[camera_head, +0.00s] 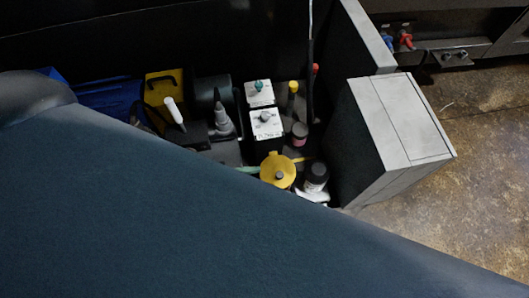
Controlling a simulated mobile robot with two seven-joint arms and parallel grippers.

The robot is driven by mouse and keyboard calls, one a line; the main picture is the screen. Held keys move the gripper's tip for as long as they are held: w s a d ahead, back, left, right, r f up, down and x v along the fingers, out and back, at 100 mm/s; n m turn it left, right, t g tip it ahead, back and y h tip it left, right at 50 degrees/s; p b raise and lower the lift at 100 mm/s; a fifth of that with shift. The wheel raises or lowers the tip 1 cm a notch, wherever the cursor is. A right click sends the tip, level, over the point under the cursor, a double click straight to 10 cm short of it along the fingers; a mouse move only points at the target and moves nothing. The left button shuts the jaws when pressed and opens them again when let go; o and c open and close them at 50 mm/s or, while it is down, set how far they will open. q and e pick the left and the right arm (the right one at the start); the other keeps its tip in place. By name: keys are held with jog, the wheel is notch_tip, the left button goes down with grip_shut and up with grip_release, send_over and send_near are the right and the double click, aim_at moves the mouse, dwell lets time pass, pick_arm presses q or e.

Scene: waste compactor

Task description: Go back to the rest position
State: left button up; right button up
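A large smooth blue-grey surface fills the lower left and runs diagonally down to the lower right corner. A rounded dark part lies at the left edge above it. I cannot tell surely whether these are links of my own arm. No fingertips of my left or right gripper can be made out. The blue-grey surface hides whatever lies below and behind it.
A dark bin area holds a yellow box (163,88), white-topped boxes (267,126), a yellow-lidded container (277,171) and several bottles. A grey block-shaped wall (405,118) bounds it on the right. Brown floor (485,180) is open beyond; red and blue valves (405,40) show behind.

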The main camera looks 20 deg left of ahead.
pick_arm(q)
jog(key=shift+s+a, duration=0.1)
jog(key=shift+a, duration=0.1)
pick_arm(e)
jog(key=shift+w, duration=0.1)
jog(key=shift+r, duration=0.1)
jog(key=shift+w, duration=0.1)
pick_arm(q)
jog(key=s+a+n+y+p, duration=0.3)
jog(key=s+y, duration=0.3)
jog(key=s, duration=0.2)
jog(key=s+a+n+g+y+p, duration=0.1)
jog(key=s+a+n+y+p, duration=0.2)
jog(key=s+n+y+p, duration=0.2)
jog(key=s+n+y, duration=0.1)
jog(key=s+y, duration=0.1)
jog(key=shift+s+f, duration=0.25)
jog(key=shift+s, duration=0.1)
pick_arm(e)
jog(key=w+r+t, duration=0.1)
jog(key=w+r, duration=0.1)
jog(key=r, duration=0.3)
jog(key=w+d+r+t, duration=0.1)
jog(key=w+r, duration=0.2)
jog(key=r, duration=0.1)
jog(key=shift+w+r, duration=0.25)
jog(key=shift+r, duration=0.15)
